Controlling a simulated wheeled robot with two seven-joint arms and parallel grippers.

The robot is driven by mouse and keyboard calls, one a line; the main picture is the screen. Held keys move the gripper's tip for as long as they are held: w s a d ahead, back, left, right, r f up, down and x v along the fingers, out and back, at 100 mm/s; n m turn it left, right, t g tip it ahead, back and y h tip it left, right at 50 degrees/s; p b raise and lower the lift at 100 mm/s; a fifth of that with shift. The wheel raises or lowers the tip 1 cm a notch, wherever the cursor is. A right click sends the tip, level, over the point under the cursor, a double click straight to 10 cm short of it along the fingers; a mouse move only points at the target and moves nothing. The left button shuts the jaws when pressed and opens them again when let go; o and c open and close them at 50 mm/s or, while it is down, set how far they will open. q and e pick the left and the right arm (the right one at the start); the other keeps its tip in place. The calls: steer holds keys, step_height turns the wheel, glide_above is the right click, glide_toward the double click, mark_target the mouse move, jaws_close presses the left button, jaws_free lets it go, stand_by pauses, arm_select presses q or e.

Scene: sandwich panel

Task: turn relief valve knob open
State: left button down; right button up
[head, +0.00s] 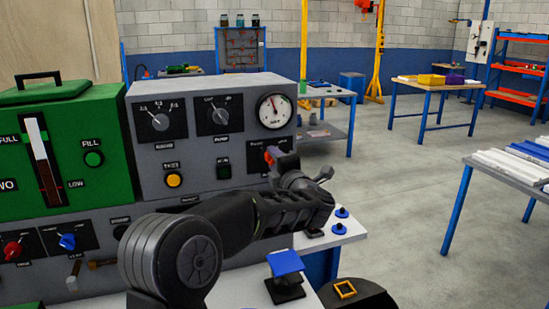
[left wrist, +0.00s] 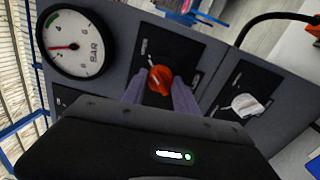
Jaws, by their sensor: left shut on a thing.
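The relief valve knob is an orange-red knob (left wrist: 160,79) on a dark plate of the grey panel, with white marks around it; I cannot read its lettering. My left gripper (left wrist: 160,92) is shut on it, with a finger on either side. In the head view, a small red part of the knob (head: 271,156) shows behind my left gripper (head: 279,160), which hides much of its plate. The pressure gauge (left wrist: 75,45) is next to it; it also shows in the head view (head: 274,111). My right gripper is not in view.
The grey panel (head: 150,92) carries several other knobs and buttons. A white lever knob (left wrist: 246,105) is close on the right in the wrist view. A green unit (head: 70,150) stands at left. A blue-topped pad (head: 285,262) is below my arm. Open floor (head: 400,180) lies to the right.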

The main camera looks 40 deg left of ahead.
arm_select(q)
steer(key=shift+m, duration=0.5)
steer(key=c, duration=0.9)
jaws_free()
steer(key=shift+c, duration=0.2)
steer(key=b+v, duration=0.1)
steer(key=v, duration=0.7)
